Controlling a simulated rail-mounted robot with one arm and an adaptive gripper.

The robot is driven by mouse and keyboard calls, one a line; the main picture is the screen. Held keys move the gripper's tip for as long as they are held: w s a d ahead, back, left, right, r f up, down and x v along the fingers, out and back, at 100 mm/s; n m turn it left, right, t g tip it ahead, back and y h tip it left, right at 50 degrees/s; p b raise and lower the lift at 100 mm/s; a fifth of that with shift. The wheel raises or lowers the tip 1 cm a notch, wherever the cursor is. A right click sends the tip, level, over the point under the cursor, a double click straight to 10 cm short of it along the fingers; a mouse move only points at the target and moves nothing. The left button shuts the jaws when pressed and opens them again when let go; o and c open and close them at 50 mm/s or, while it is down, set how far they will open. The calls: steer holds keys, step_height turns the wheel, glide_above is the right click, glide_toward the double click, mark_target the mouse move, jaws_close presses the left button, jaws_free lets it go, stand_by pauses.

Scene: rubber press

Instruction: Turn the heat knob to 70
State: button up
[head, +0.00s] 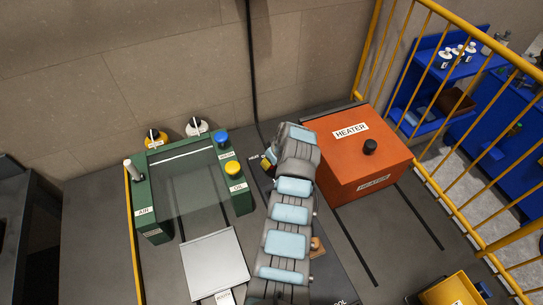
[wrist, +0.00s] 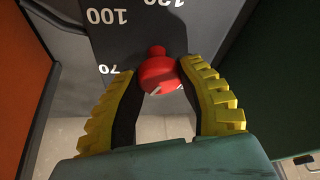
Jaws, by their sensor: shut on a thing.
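The red heat knob (wrist: 160,76) shows in the wrist view, in front of a dark dial panel with white numbers. The numbers 100 and 70 are readable, and others at the top are cut off. The knob's small nub points up in the picture, right of the 100 and away from the 70. My gripper (wrist: 157,78) has its yellow ribbed fingers on both sides of the knob, shut on it. In the head view, my arm covers most of the gripper and the dial, beside the heater's left side.
The orange heater box (head: 345,178) with a black knob (head: 370,147) stands right of my arm. A green frame (head: 158,229) with yellow and blue buttons stands to the left. A grey plate (head: 214,262) lies in front. A yellow railing (head: 455,205) runs along the right.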

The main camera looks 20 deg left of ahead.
steer(key=m+t+h+p, duration=0.1)
steer(key=m+p, duration=0.2)
steer(key=shift+s+m, duration=0.15)
steer(key=shift+m, duration=0.15)
steer(key=shift+f+m+t+h+p, duration=0.15)
steer(key=shift+m+t+h+p, duration=0.3)
steer(key=shift+m+p, duration=0.85)
steer(key=shift+m+b, duration=0.35)
steer(key=shift+m, duration=0.25)
steer(key=o, duration=1.2)
steer(key=shift+w+v, duration=0.1)
steer(key=shift+v, duration=1.35)
steer(key=shift+w+v, duration=0.15)
steer(key=shift+v, duration=1.25)
steer(key=a+v, duration=0.1)
steer(key=v, duration=0.5)
steer(key=shift+s+d+r, duration=0.2)
steer(key=shift+d, duration=0.2)
